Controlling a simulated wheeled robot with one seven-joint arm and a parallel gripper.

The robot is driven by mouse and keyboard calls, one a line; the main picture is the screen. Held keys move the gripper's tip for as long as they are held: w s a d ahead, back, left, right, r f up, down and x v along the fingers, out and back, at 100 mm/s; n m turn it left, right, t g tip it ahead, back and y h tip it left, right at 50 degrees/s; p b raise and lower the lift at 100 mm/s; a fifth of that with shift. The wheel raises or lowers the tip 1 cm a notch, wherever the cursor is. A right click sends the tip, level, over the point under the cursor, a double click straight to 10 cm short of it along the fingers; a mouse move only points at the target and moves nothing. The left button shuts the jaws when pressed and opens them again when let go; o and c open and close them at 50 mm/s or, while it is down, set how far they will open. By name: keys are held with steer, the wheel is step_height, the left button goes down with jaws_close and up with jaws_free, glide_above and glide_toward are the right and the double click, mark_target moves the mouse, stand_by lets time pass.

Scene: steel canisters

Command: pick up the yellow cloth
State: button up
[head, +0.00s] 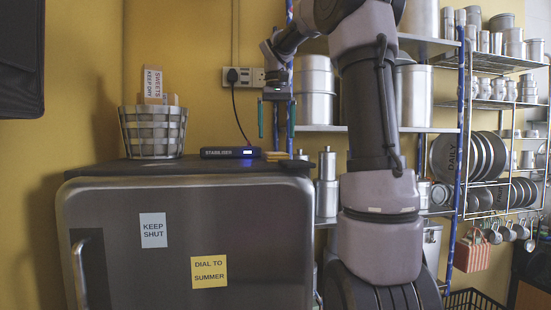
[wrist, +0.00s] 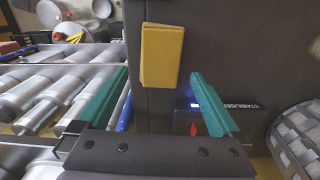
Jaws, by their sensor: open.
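The yellow cloth (head: 275,156) is a small folded pad on the right end of the dark fridge top, just right of the stabilizer box. In the wrist view the cloth (wrist: 162,55) lies flat, beyond and between the green fingertips. My gripper (head: 276,136) points down above the cloth in the head view, with its two green fingers spread and nothing between them. A visible gap separates the fingertips from the cloth. The gripper (wrist: 160,74) also shows from behind in the wrist view.
The stabilizer box (head: 230,152) with a blue light sits close to the cloth, its cable rising to a wall socket (head: 244,77). A metal basket (head: 153,132) holding a box stands farther left. Shelves (head: 420,129) with steel canisters stand right of the fridge (head: 120,270).

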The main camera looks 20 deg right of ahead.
step_height(320, 180, down, 6)
steer(key=shift+s+r, duration=0.1)
steer(key=shift+r, duration=0.05)
steer(key=shift+c, duration=0.3)
steer(key=c, duration=1.1)
step_height(320, 180, up, 10)
